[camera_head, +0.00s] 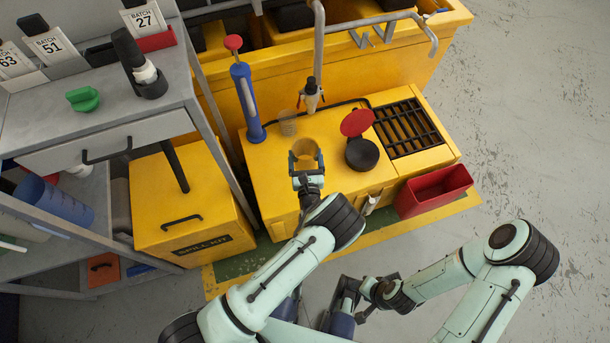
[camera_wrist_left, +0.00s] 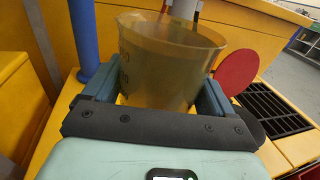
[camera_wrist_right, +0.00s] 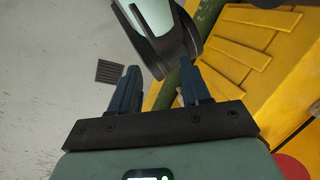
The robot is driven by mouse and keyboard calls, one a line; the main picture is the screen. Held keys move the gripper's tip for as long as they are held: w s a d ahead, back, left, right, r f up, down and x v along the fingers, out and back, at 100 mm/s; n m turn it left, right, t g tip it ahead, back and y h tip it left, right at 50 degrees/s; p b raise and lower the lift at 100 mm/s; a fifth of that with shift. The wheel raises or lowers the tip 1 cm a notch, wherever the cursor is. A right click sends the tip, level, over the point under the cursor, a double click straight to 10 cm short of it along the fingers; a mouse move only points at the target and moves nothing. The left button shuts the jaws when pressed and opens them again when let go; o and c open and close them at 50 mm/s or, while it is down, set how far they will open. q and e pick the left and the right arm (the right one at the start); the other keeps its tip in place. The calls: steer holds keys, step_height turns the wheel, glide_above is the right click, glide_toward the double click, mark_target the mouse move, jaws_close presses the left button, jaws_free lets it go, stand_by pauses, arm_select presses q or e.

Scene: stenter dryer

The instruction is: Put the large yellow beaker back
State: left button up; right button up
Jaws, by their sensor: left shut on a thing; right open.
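The large yellow beaker (camera_head: 305,149) is a translucent yellow cup above the yellow worktop, in the head view. My left gripper (camera_head: 306,160) is shut on it, with one finger on each side. In the left wrist view the beaker (camera_wrist_left: 168,62) stands upright between the fingers, and faint marks show on its side. I cannot tell whether its base touches the worktop. My right gripper (camera_wrist_right: 159,88) is open and empty, low in front of the yellow cabinet.
A blue cylinder with a red knob (camera_head: 246,98) stands left. A black round pot with red lid (camera_head: 361,152) and a black grate (camera_head: 408,127) lie right. A red bin (camera_head: 434,190) hangs in front.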

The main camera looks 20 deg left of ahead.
mark_target(305, 167)
arm_select(q)
step_height(305, 167, down, 6)
steer(key=shift+f+b, duration=0.25)
steer(key=shift+b, duration=0.55)
steer(key=shift+f+b, duration=0.9)
steer(key=shift+f, duration=1.7)
arm_select(e)
steer(key=w+d+f+t+h, duration=0.1)
steer(key=w+d+f+t, duration=0.1)
steer(key=w, duration=0.4)
steer(key=shift+d+f, duration=0.5)
steer(key=shift+f, duration=0.75)
arm_select(q)
steer(key=shift+f, duration=0.15)
steer(key=o, duration=1.1)
arm_select(e)
steer(key=shift+w+f, duration=0.1)
steer(key=shift+w, duration=0.05)
arm_select(q)
steer(key=shift+r, duration=0.25)
steer(key=p+v, duration=0.2)
steer(key=v, duration=1)
arm_select(e)
steer(key=shift+g+y, duration=0.3)
steer(key=shift+g, duration=0.2)
steer(key=s+r, duration=0.1)
steer(key=s+a+r, duration=0.1)
steer(key=s+a, duration=0.1)
steer(key=s, duration=0.1)
steer(key=shift+r, duration=0.4)
